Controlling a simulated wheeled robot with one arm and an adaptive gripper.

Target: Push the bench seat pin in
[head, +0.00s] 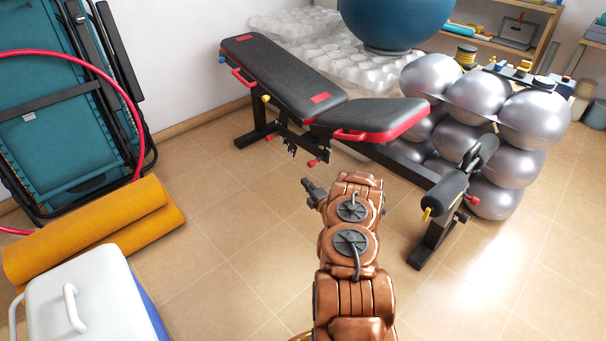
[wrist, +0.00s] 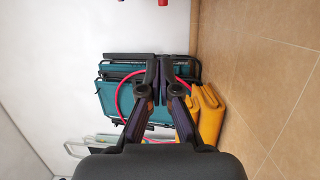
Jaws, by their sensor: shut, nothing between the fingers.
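The weight bench (head: 280,75) has black pads with red trim and stands in the middle of the head view. Its seat pad (head: 375,116) is at the right of the long back pad. A yellow knob (head: 265,98) and a red knob (head: 313,163) show on the frame below the pads, and another yellow knob (head: 426,213) sits by the leg rollers. I cannot tell which one is the seat pin. My gripper (head: 308,184) is below the bench in the picture, apart from the knobs. In the wrist view, my gripper (wrist: 158,65) is shut and empty, facing away from the bench.
Teal folded loungers (head: 60,130), a pink hoop (head: 118,85), rolled orange mats (head: 90,235) and a white cooler (head: 80,300) stand at left. Silver balls (head: 535,118) are stacked behind the bench at right. Tiled floor (head: 235,215) between is clear.

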